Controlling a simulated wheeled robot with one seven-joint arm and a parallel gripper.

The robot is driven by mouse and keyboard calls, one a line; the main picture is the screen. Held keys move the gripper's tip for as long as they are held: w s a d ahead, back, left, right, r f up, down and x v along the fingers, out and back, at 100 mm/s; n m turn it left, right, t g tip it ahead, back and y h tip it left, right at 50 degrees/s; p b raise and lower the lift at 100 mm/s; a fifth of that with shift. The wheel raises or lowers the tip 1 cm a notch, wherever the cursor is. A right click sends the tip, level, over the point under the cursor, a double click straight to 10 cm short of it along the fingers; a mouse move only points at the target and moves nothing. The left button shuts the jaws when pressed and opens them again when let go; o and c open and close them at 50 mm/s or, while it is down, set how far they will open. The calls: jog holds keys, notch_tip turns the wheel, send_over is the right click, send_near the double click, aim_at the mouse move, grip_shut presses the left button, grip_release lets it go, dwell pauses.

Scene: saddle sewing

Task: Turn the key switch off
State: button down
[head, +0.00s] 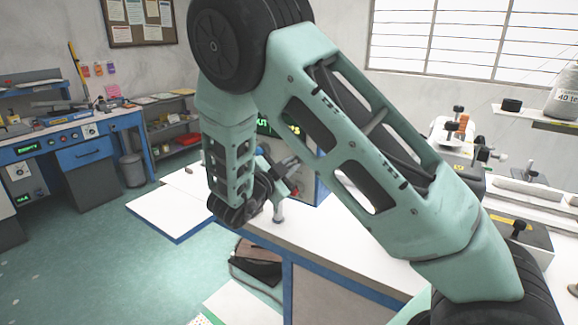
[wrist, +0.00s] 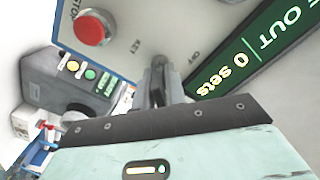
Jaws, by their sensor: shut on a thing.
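The key switch (wrist: 159,62) shows in the wrist view on a pale panel, beside the printed words KEY and OFF. My gripper (wrist: 158,92) is at the panel with its narrow fingers shut on the key switch. The fingers hide most of the key, so I cannot tell which way it is turned. In the head view my gripper (head: 284,172) is partly hidden behind my arm, close to the panel box above the white table.
A red stop button (wrist: 92,28) sits beside the key on the panel. A green-lettered display (wrist: 252,48) reading "0 sets" lies on the other side. A grey box with small lit buttons (wrist: 75,85) stands nearby. The white table (head: 330,235) has bare room in front.

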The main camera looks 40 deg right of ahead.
jog(key=n+p, duration=0.2)
jog(key=n, duration=0.2)
jog(key=shift+r+n, duration=0.1)
jog(key=shift+n, duration=0.3)
jog(key=n+p, duration=0.3)
jog(key=n, duration=0.1)
jog(key=n+p, duration=0.2)
jog(key=n, duration=0.3)
jog(key=shift+p, duration=0.35)
jog(key=shift+n+p, duration=0.85)
jog(key=shift+n, duration=0.85)
jog(key=shift+f, duration=0.2)
jog(key=c, duration=1.6)
grip_release()
jog(key=shift+o, duration=0.2)
jog(key=shift+a, duration=0.1)
